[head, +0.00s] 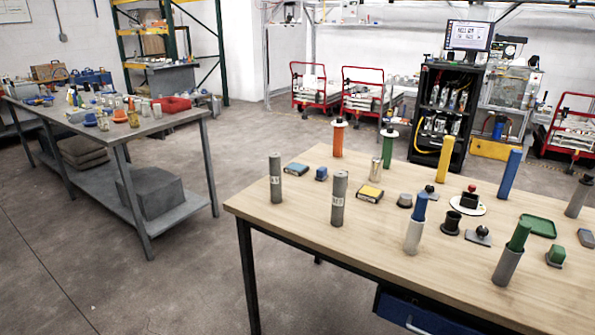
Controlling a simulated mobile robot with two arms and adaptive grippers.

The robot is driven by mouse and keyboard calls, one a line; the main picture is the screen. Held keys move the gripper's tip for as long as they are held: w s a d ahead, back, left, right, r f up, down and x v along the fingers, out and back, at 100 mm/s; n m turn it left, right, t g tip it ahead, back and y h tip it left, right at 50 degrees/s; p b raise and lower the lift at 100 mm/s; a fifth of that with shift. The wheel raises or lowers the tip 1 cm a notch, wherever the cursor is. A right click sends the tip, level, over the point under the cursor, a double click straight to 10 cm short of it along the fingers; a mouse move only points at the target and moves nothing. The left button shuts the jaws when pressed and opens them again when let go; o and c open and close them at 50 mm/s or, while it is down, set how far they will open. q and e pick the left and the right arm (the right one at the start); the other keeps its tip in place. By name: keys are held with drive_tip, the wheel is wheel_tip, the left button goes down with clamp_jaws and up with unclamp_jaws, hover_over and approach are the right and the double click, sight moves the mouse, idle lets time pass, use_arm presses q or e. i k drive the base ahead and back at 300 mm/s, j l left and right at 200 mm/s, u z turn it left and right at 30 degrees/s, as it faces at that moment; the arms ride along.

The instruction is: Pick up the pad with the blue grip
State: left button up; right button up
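The small blue block (321,173) near the left back part of the wooden table looks like the pad with the blue grip; it is too small to make out its base clearly. It sits just right of a flat blue-grey box (296,169). A similar small piece with a green grip (556,255) lies at the right of the table. Neither of my grippers is in view.
The wooden table (290,212) also holds grey cylinders (275,178) (338,200), a yellow-topped box (369,192), a blue rod (421,207) in a pale sleeve, and taller coloured cylinders. Floor is clear between it and the grey bench (170,122) at left.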

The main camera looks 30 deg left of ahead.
sight(322, 172)
drive_tip(key=i+j+z, duration=0.1)
drive_tip(key=j, duration=0.3)
drive_tip(key=i+j+z, duration=0.1)
drive_tip(key=j, duration=0.3)
drive_tip(key=i+j+z, duration=0.1)
drive_tip(key=j, duration=0.3)
drive_tip(key=i+j+z, duration=0.1)
drive_tip(key=j, duration=0.35)
drive_tip(key=i+j+z, duration=0.1)
drive_tip(key=j, duration=0.35)
drive_tip(key=i, duration=0.1)
